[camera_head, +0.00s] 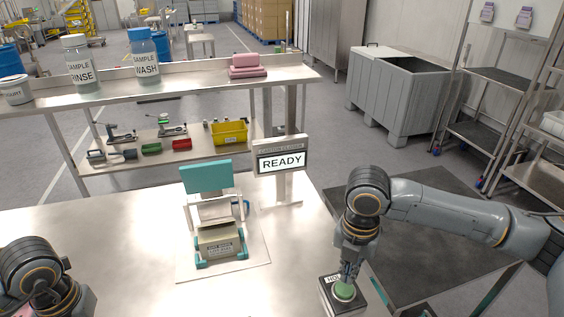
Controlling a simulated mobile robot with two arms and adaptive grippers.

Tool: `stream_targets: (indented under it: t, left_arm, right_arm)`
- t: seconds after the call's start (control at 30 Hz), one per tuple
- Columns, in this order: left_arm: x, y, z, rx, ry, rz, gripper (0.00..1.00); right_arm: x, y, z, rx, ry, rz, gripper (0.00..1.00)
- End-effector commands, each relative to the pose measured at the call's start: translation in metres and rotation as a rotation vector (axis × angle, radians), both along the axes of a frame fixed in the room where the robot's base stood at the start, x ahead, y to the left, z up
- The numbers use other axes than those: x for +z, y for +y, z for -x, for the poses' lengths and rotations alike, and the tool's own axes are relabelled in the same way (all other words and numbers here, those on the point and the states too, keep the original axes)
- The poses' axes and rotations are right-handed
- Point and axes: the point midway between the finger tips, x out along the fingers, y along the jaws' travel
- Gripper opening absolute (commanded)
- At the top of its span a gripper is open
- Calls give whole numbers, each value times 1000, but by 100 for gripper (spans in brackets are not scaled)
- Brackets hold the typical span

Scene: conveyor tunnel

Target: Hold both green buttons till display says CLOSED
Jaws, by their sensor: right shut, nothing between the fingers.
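The display (282,163) stands on a post behind the work table and reads READY. A green button (344,292) sits on a dark box (328,291) with a partly covered label, at the table's front right. My right gripper (347,279) is shut and empty, pointing down with its tips at the green button; I cannot tell whether they press it. A device with a teal plate (207,176) raised over a small beige carton (219,240) stands mid-table. My left arm shows at the bottom left; its gripper and any second green button are out of view.
The metal work table (130,235) is clear between the left arm and the device. A dark mat (430,225) lies right of the table.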

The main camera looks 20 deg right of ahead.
Motion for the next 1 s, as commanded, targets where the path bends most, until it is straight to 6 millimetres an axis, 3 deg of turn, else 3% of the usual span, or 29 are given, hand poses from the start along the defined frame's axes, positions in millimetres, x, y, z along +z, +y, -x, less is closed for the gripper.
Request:
stream_targets:
  t: [1.0]
  left_arm:
    - [0,0,0,0,0,0,0]
  right_arm:
    - [-30,0,0,0,1,0,0]
